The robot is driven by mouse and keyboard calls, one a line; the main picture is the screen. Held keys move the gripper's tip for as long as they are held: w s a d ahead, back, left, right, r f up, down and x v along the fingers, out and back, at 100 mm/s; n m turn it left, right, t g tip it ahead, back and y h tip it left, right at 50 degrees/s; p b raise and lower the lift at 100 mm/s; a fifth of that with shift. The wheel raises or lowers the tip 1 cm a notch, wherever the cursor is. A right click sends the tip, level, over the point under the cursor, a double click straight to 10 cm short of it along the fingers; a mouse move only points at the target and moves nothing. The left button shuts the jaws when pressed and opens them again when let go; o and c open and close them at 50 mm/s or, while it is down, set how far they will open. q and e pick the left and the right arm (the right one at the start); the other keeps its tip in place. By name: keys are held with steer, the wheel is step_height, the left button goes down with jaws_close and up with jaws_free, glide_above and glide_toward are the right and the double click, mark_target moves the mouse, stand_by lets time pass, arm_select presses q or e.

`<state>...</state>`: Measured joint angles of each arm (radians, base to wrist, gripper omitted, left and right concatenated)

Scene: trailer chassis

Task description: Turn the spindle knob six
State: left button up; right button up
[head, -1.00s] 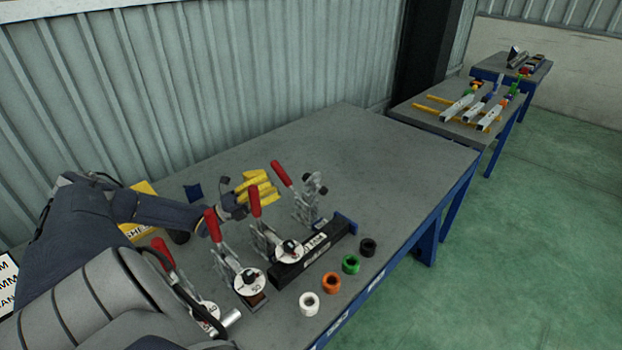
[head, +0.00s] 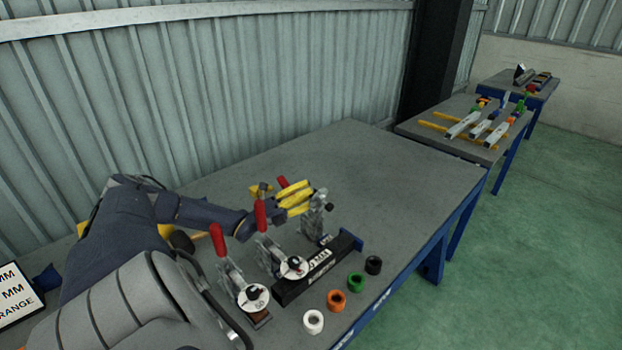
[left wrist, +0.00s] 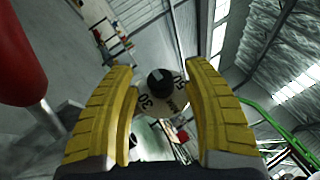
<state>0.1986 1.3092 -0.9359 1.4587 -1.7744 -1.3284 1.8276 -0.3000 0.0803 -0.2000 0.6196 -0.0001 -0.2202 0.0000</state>
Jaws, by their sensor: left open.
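In the head view my left gripper (head: 308,198), with yellow fingers, is at the farthest red-handled clamp (head: 314,217) and partly covers it. In the left wrist view its two fingers (left wrist: 160,76) are spread apart. A round black knob (left wrist: 160,82) on a white numbered dial (left wrist: 150,104) shows in the gap between them; I cannot tell whether the fingers touch it. Two nearer clamps carry white dials with black knobs, one in front (head: 255,296) and one behind it (head: 293,266). I cannot tell which knob is number six. My right gripper is out of view.
White (head: 313,322), orange (head: 337,300), green (head: 356,282) and black (head: 373,265) rings stand along the near table edge. A black bar (head: 318,270) lies beside the clamps. A red handle (left wrist: 20,60) is close on the left in the wrist view. The table's far part (head: 400,170) is clear.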

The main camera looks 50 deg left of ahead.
arm_select(q)
jaws_close()
stand_by(0.3)
steer(key=shift+m+t+h, duration=0.3)
steer(key=shift+m+h, duration=0.3)
steer(key=shift+h, duration=0.3)
jaws_free()
